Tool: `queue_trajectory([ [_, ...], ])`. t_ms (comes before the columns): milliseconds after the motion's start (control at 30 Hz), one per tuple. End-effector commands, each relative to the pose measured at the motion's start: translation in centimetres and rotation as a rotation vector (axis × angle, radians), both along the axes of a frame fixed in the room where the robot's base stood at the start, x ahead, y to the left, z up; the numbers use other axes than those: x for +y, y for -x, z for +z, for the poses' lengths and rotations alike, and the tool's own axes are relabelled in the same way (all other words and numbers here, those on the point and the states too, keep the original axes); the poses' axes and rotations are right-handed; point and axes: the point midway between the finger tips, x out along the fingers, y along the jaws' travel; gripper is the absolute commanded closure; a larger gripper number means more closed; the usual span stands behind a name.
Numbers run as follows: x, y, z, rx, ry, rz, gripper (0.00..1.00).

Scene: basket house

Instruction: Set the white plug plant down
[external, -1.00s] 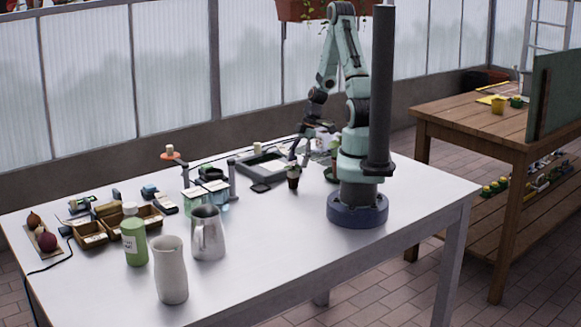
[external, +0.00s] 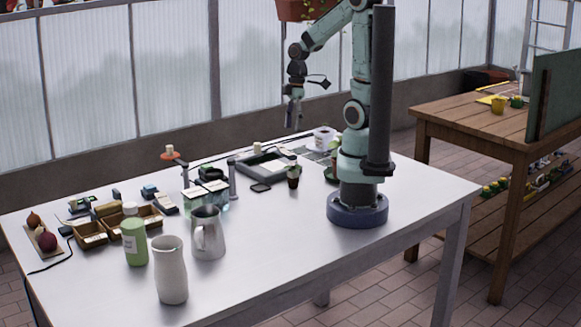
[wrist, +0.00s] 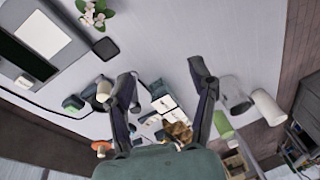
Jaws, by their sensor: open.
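The white plug plant (external: 293,176), a small dark pot with green leaves and a pale bloom, stands upright on the white table, left of my base. In the wrist view its white flowers and leaves (wrist: 95,14) show at the top edge, away from the fingers. My gripper (external: 293,121) hangs raised above the back of the table, well clear of the plant. In the wrist view my gripper (wrist: 160,70) has its two fingers spread wide with nothing between them.
A grey tray (external: 246,166) and a black square pad (external: 261,188) lie left of the plant. A glass container, steel pitcher (external: 207,232), pale vase (external: 170,270) and green bottle (external: 134,236) stand farther left. The table's front right is clear.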

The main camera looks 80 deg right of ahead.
Motion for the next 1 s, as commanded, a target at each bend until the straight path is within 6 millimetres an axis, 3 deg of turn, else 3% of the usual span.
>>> queue_trajectory([
  [33,2.6,0.2,1.2,0.03,0.031,-0.032,0.42],
  [100,5.5,1.2,2.4,0.072,0.065,-0.124,0.42],
  [200,8.3,3.0,3.6,0.104,0.105,-0.245,0.42],
  [300,9.9,4.6,4.2,0.116,0.127,-0.336,0.42],
  [500,10.7,5.7,4.5,0.125,0.14,-0.416,0.42],
  [1000,10.7,5.7,4.5,0.125,0.139,-0.417,0.42],
])
